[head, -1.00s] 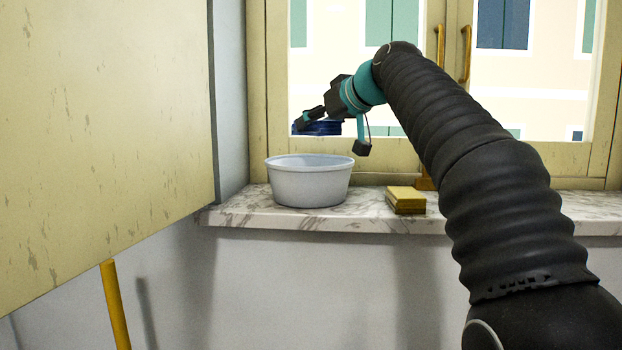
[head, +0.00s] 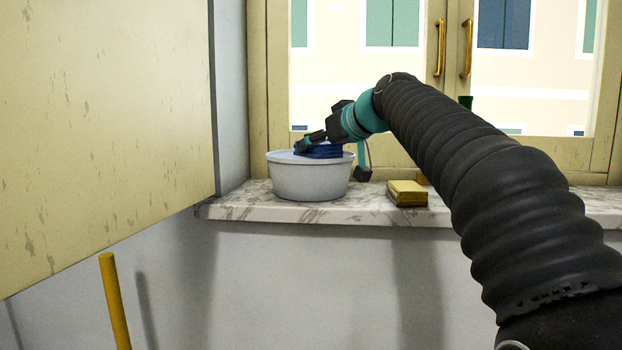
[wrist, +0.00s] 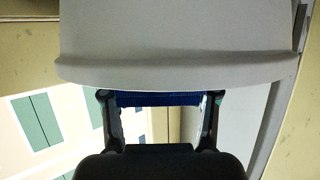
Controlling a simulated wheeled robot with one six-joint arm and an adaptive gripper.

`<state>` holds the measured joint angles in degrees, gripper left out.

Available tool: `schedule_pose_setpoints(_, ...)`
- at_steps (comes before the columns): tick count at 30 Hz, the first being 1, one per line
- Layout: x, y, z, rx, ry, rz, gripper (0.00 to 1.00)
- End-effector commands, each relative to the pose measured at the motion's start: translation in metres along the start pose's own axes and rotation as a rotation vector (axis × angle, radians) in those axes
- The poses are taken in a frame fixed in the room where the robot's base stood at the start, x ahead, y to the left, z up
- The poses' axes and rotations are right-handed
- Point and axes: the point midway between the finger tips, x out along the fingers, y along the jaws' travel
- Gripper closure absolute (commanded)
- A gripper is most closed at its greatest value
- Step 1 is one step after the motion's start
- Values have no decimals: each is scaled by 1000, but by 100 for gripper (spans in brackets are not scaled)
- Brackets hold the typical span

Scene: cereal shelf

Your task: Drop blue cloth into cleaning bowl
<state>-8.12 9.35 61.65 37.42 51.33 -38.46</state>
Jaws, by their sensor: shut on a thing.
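The blue cloth (head: 320,152) is a dark blue folded stack at the rim of the white bowl. It also shows as a narrow blue strip between the fingers in the wrist view (wrist: 160,99). The white bowl (head: 310,182) stands upright on the marble sill, and its pale side fills the top of the wrist view (wrist: 175,40). My gripper (head: 312,143) is shut on the cloth, low over the bowl's opening. The cloth's lower part and the bowl's inside are hidden, so I cannot tell if they touch.
A yellow sponge-like block (head: 407,193) lies on the marble sill (head: 370,212) right of the bowl. The window frame (head: 400,160) stands behind. A large cream panel (head: 100,130) is at the left, with a yellow pole (head: 115,302) below it.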

Motion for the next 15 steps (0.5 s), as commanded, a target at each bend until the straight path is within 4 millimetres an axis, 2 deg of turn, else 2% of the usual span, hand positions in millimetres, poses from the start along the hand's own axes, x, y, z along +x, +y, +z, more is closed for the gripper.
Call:
schedule_pose_setpoints(1, 0, 0, 0, 0, 0, 0, 75)
schedule_pose_setpoints(2, 0, 0, 0, 0, 0, 0, 36)
schedule_pose_setpoints(5, 0, 0, 0, 0, 0, 0, 11)
schedule_pose_setpoints(15, -1, 0, 0, 0, 0, 0, 11)
